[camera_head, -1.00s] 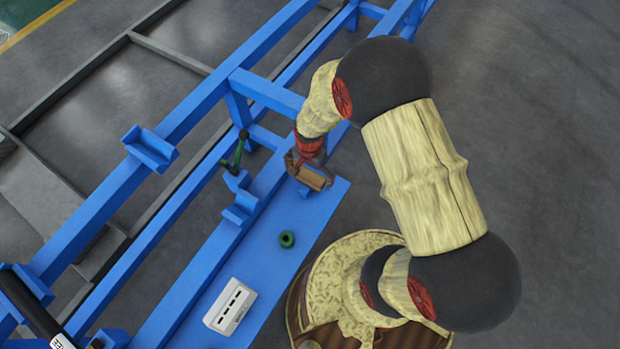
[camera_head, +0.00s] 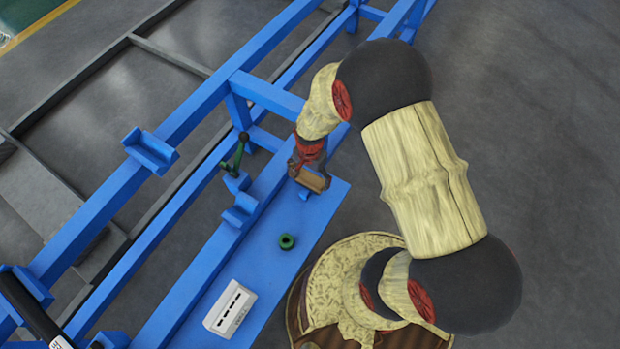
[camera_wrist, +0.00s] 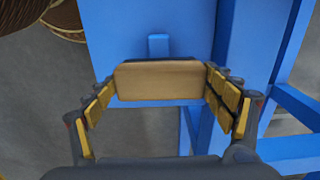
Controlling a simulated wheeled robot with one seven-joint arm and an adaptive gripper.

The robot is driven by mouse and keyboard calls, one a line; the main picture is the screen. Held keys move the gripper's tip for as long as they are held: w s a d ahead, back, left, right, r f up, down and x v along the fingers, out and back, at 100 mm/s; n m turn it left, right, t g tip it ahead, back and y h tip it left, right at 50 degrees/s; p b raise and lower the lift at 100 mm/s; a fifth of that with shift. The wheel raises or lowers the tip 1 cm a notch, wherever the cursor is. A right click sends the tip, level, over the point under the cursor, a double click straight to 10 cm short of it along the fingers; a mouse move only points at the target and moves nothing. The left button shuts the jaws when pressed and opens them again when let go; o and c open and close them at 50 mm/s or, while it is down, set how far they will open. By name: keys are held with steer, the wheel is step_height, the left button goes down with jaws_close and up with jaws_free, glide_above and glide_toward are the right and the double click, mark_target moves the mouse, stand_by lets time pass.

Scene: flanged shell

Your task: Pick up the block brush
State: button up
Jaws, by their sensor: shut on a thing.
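The block brush is a brown wooden block (camera_head: 314,180) at the end of my arm in the head view. In the wrist view the block brush (camera_wrist: 160,81) lies crosswise between the two yellow-padded fingers, with a thin dark edge along its far side. My gripper (camera_wrist: 163,88) is shut on its two ends. The gripper also shows in the head view (camera_head: 308,167), partly hidden by my own wrist. The brush is over the blue bench top (camera_head: 325,212). I cannot tell how large the gap beneath it is.
A green nut-like ring (camera_head: 287,241) and a white box with dark slots (camera_head: 230,308) rest on the blue surface. A green-handled part (camera_head: 235,158) and blue brackets (camera_head: 240,210) stand to the left. Blue frame rails run behind. Grey floor is clear at right.

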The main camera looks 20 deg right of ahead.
mark_target(310, 177)
steer(key=shift+r+p, duration=0.3)
steer(key=shift+r, duration=0.2)
step_height(310, 177, up, 2)
steer(key=shift+r+p, duration=0.1)
steer(key=shift+p, duration=0.65)
steer(key=s+a+r+p, duration=0.2)
steer(key=s+r+p, duration=0.4)
steer(key=s, duration=0.8)
step_height(310, 177, up, 4)
steer(key=shift+f, duration=0.15)
steer(key=shift+w, duration=0.1)
steer(key=o, duration=0.7)
steer(key=c, duration=0.4)
